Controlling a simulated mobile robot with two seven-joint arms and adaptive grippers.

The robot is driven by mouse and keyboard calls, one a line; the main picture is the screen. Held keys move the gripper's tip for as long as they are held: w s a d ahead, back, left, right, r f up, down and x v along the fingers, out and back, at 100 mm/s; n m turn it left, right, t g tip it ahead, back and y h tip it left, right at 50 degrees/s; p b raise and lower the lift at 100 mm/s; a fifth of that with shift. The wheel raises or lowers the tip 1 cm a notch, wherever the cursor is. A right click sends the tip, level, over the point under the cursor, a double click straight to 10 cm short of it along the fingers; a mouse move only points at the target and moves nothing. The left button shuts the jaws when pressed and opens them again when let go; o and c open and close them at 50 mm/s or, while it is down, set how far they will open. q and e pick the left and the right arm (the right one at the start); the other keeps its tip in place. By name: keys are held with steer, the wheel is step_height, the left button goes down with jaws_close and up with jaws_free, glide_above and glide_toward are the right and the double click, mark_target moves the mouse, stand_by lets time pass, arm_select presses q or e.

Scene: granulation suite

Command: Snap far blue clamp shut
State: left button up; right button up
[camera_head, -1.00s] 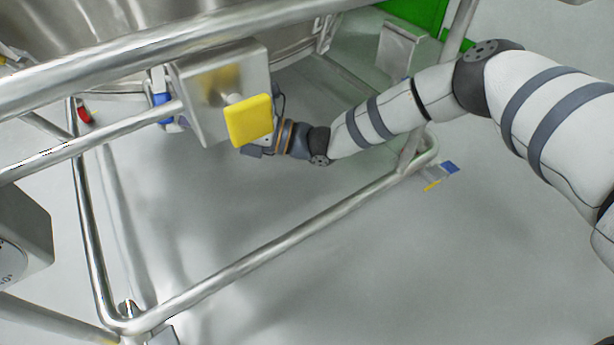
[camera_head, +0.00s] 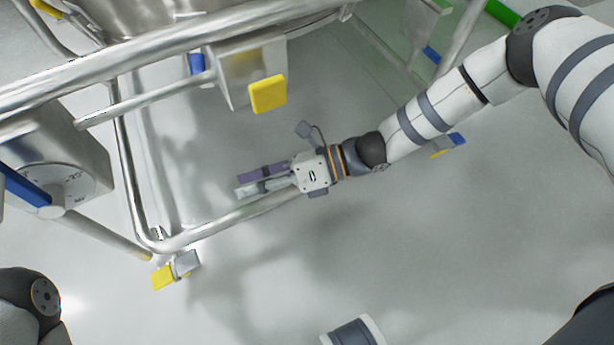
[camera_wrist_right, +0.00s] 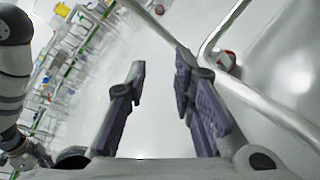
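A small blue part (camera_head: 196,64) shows at the top left in the head view, beside a steel box and partly behind the rail. I cannot tell whether it is the far blue clamp or whether it is shut. My right gripper (camera_head: 240,184) is below the steel box, by the lower rail, apart from the blue part. In the right wrist view its two purple-padded fingers (camera_wrist_right: 160,68) stand apart with nothing between them. My left gripper is not in view; only a dark joint of my left arm shows at the lower left.
The steel box (camera_head: 238,75) carries a yellow pad (camera_head: 268,94). A lower rail (camera_head: 205,232) runs by the right gripper. Another box with a blue handle (camera_head: 27,187) stands at the left. A yellow-and-grey foot (camera_head: 176,270) is below.

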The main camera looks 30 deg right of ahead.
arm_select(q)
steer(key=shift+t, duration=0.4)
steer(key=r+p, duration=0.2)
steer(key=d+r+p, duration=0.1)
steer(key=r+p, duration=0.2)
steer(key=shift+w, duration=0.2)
arm_select(e)
steer(key=s+f+n+g+h, duration=0.1)
steer(key=s+n+g, duration=0.1)
steer(key=s, duration=0.6)
steer(key=s+f+n+g+h, duration=0.2)
steer(key=s+n+g, duration=0.1)
steer(key=s, duration=0.6)
steer(key=shift+d+n+g+h, duration=0.3)
steer(key=shift+d+g, duration=0.1)
steer(key=shift+d, duration=0.05)
steer(key=shift+r, duration=0.1)
